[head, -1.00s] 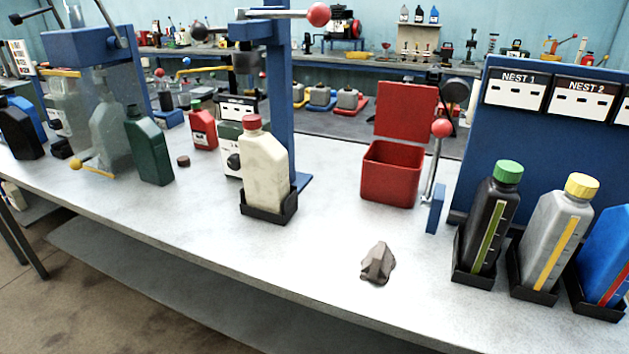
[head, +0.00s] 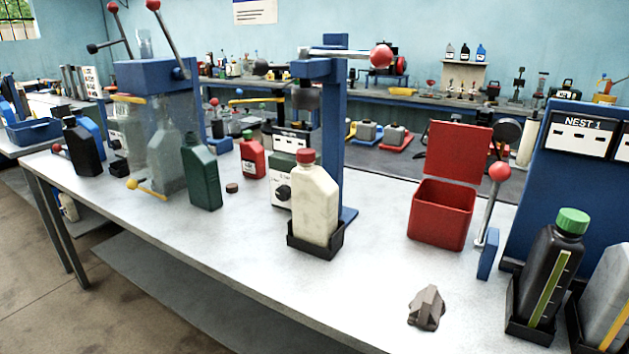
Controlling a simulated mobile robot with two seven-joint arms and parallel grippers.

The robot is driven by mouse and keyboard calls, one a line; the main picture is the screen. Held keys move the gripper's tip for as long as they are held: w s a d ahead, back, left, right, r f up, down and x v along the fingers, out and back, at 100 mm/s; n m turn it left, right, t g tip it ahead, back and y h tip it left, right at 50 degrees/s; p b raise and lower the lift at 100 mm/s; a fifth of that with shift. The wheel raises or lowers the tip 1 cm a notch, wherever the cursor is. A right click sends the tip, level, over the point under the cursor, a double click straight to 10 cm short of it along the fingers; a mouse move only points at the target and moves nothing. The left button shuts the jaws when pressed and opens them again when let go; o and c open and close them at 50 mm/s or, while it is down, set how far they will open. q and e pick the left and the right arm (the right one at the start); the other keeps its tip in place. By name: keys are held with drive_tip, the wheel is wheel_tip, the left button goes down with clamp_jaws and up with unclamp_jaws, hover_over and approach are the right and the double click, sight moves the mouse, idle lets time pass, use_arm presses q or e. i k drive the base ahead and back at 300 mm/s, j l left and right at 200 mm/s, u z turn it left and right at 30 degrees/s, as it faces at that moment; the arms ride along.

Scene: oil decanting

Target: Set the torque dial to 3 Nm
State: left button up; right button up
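The torque dial (head: 283,193) is a small black knob on the front of a pale box with a green upper part (head: 281,166). The box stands on the bench behind a cream bottle with a red cap (head: 315,205), which hides its right side. The dial's setting is too small to read. The bottle sits upright in a black holder (head: 304,248) under a blue press frame (head: 334,120) with a red-ball lever (head: 381,56). Neither of my grippers is in view.
A dark green bottle (head: 201,175), a brown cap (head: 232,188) and a red bottle (head: 252,157) stand left of the dial box. A red open bin (head: 441,213), a crumpled grey-brown lump (head: 426,308) and a black bottle (head: 551,270) are right. The bench front (head: 235,235) is clear.

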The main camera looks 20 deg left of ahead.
sight(283, 191)
drive_tip(key=k+j+u, duration=0.15)
drive_tip(key=j, duration=0.55)
drive_tip(key=j+u, duration=0.15)
drive_tip(key=j, duration=0.5)
drive_tip(key=k, duration=0.1)
